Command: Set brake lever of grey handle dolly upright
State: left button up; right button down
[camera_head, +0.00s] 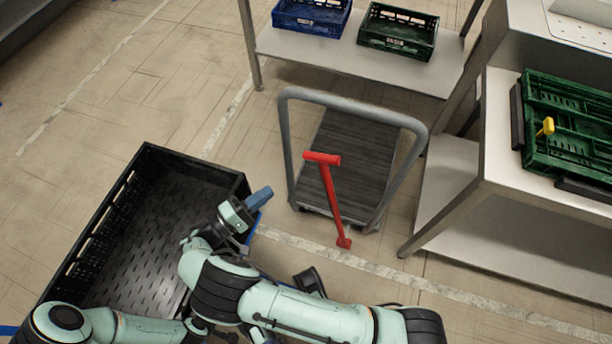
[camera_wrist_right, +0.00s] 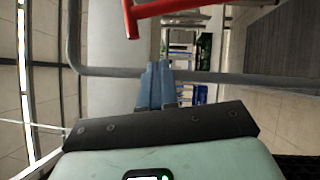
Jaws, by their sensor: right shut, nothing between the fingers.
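The dolly has a dark ribbed deck (camera_head: 345,150) and a grey tube handle (camera_head: 285,135) in the head view. Its red brake lever (camera_head: 333,205) has a T-shaped grip at the top and runs from a foot at the near end up and slightly left in the picture; its exact tilt is hard to judge. My right gripper (camera_head: 260,197) has blue fingers, shut and empty, left of the lever and apart from it. In the right wrist view, the shut fingers (camera_wrist_right: 157,85) appear below the red lever (camera_wrist_right: 150,10), with the grey handle (camera_wrist_right: 110,71) beside them. My left gripper is not in view.
A large black crate (camera_head: 95,215) stands left of the dolly, close to my right gripper. A shelf table (camera_head: 350,62) behind holds a blue crate (camera_head: 312,18) and a green crate (camera_head: 397,30). A workbench (camera_head: 510,190) with green crates (camera_head: 570,120) stands right.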

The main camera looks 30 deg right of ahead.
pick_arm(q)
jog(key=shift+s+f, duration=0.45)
pick_arm(e)
jog(key=s+d+r, duration=0.1)
jog(key=d, duration=1.1)
jog(key=shift+s+d+r, duration=0.15)
jog(key=shift+d+r, duration=0.1)
jog(key=shift+r, duration=0.15)
